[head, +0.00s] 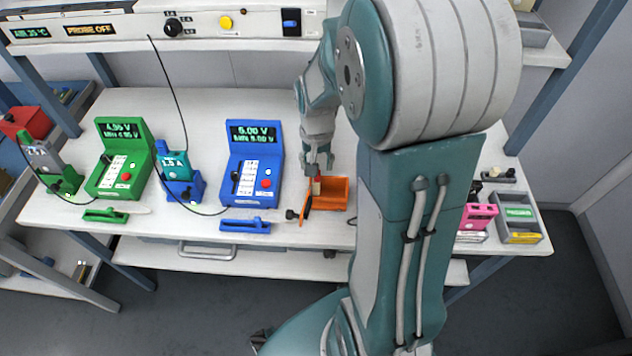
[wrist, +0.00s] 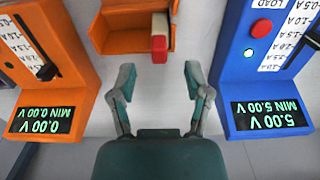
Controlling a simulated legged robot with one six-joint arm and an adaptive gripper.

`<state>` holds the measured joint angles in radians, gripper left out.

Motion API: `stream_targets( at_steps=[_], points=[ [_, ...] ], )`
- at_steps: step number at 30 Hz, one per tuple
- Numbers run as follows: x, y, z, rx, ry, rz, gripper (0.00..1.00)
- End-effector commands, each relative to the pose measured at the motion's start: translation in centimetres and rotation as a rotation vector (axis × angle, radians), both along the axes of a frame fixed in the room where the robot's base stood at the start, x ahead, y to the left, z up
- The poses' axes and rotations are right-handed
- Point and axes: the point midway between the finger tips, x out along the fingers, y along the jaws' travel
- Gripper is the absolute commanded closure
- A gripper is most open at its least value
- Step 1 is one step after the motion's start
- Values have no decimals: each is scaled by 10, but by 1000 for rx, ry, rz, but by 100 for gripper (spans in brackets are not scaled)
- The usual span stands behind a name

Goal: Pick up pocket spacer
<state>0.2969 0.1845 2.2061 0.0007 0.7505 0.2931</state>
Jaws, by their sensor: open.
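A small block with a red end and a cream body, which looks like the pocket spacer (wrist: 159,46), stands in the orange holder (wrist: 112,40) in the wrist view. Its red end sticks out past the holder's edge towards my gripper. My gripper (wrist: 160,80) is open and empty, with one finger on each side of the block's line and the fingertips short of it.
A blue tester (head: 254,165) reading 5.00 V stands left of the holder. An orange tester (wrist: 48,75) reading 0.00 V shows in the wrist view; my arm hides it in the head view. A green tester (head: 122,160) stands farther left. A grey tray (head: 518,236) is at right.

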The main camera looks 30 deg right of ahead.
Motion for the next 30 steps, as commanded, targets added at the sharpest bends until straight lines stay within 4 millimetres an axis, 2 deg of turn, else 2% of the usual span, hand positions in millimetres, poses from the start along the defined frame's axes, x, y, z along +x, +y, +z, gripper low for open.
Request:
stream_targets(
  at_steps=[3, 6, 14, 15, 17, 18, 19, 30],
  points=[
    [-5, 2, -20, 2, 5, 0, 37],
    [-4, 1, -32, 1, 3, 0, 37],
    [-4, 1, -36, 1, 1, 0, 37],
    [-4, 1, -36, 1, 1, 0, 42],
    [-4, 1, -36, 1, 1, 0, 68],
    [-4, 1, -36, 0, 0, 0, 86],
    [-4, 1, -36, 0, 0, 0, 100],
    [-4, 1, -36, 1, 1, 0, 100]
  ],
)
